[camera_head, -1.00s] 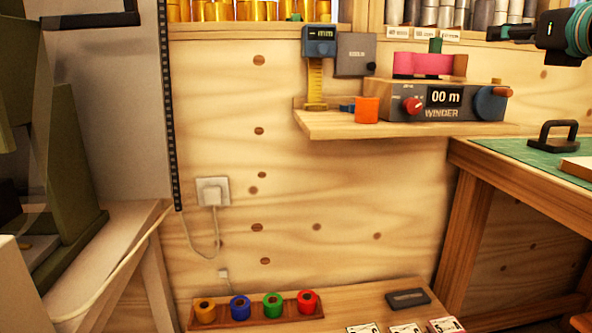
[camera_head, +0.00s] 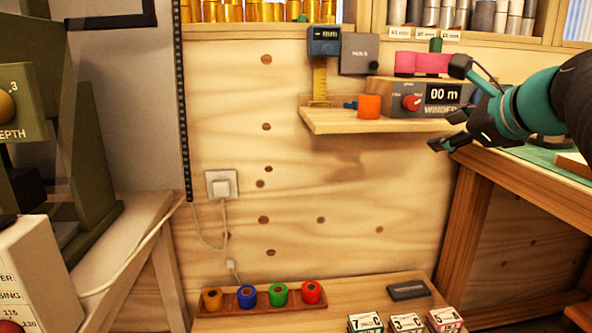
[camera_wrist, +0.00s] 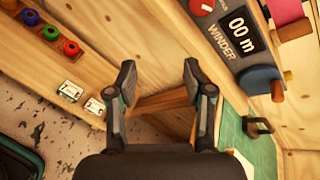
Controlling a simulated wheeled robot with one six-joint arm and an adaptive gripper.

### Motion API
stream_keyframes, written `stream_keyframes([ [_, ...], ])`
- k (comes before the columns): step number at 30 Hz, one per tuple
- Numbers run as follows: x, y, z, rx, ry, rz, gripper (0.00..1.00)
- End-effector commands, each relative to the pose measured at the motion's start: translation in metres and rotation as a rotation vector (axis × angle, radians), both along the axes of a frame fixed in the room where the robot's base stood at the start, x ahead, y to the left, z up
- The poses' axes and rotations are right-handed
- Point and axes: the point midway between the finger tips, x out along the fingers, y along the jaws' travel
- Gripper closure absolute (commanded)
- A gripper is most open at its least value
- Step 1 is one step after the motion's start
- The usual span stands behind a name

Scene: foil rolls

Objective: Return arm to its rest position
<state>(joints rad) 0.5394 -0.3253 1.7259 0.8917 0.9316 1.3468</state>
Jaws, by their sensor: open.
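My gripper (camera_head: 450,106) is at the right of the head view, in front of the winder shelf and pointing left. Its two fingers are spread apart with nothing between them. In the wrist view my gripper (camera_wrist: 158,85) is also open and empty, above a wooden table leg and the plywood wall. The arm comes in from the right edge of the head view and hides the right part of the winder (camera_head: 405,100).
A low bench (camera_head: 260,322) carries a rack of coloured rolls (camera_head: 247,297) and several small boxes (camera_head: 407,323). A green-matted table (camera_head: 540,154) stands right. Open space lies before the wall.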

Motion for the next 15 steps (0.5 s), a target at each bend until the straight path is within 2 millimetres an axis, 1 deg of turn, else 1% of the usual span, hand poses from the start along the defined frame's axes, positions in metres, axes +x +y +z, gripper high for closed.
stream_keyframes([
  [1,-0.011,0.02,-0.025,-0.118,0.033,0.072,0.48],
  [2,-0.018,0.03,-0.04,-0.2,0.052,0.119,0.48],
  [3,-0.028,0.042,-0.062,-0.311,0.078,0.188,0.48],
  [5,-0.045,0.058,-0.093,-0.476,0.11,0.297,0.48],
  [6,-0.057,0.067,-0.114,-0.587,0.129,0.377,0.48],
  [8,-0.076,0.079,-0.145,-0.751,0.152,0.503,0.48],
  [9,-0.09,0.086,-0.165,-0.859,0.163,0.59,0.48],
  [10,-0.1,0.09,-0.18,-0.939,0.17,0.66,0.48],
  [12,-0.124,0.098,-0.213,-1.124,0.179,0.825,0.48],
  [15,-0.155,0.103,-0.255,-1.353,0.179,1.051,0.48],
])
